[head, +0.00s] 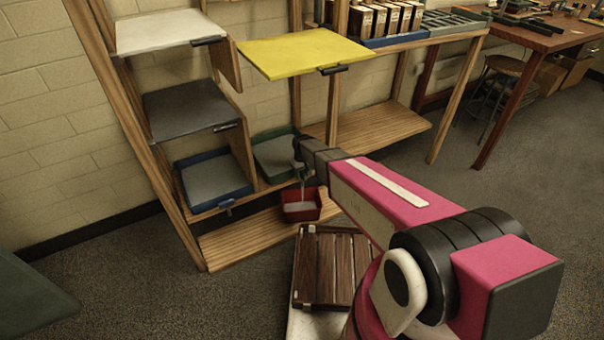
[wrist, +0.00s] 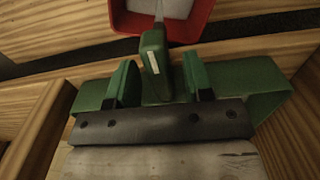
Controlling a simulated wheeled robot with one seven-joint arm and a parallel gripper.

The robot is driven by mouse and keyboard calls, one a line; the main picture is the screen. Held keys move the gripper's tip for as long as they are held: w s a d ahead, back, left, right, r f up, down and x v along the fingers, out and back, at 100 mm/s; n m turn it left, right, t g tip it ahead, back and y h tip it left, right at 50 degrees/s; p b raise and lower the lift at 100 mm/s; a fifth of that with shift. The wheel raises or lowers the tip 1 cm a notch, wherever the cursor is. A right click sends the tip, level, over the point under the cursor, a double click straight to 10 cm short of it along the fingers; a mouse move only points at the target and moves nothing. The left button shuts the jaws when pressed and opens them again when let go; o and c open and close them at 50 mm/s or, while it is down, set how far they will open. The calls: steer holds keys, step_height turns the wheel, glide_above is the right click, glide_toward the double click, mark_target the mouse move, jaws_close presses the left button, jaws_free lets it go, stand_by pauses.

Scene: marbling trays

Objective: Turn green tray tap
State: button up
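The green tray (head: 272,152) sits low on the wooden rack, partly hidden behind my arm. Its green wall (wrist: 262,88) also shows in the wrist view. The green tray tap (wrist: 154,62), a green lever with a white stripe, stands between my gripper's two green fingers. My gripper (wrist: 160,82) is open, with a visible gap on each side of the lever. In the head view my gripper (head: 300,169) is at the tray's front. A red tub (head: 301,205) stands below. A pale streak, like liquid, shows between tap and tub.
A blue tray (head: 211,205) with its own tap is left of the green tray. Above are a dark grey board (head: 187,108), a white board (head: 168,33) and a yellow board (head: 305,52). A dark slatted wooden crate (head: 316,303) is in front.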

mark_target(302, 172)
step_height(302, 172, up, 11)
stand_by(0.6)
steer(key=shift+f, duration=0.1)
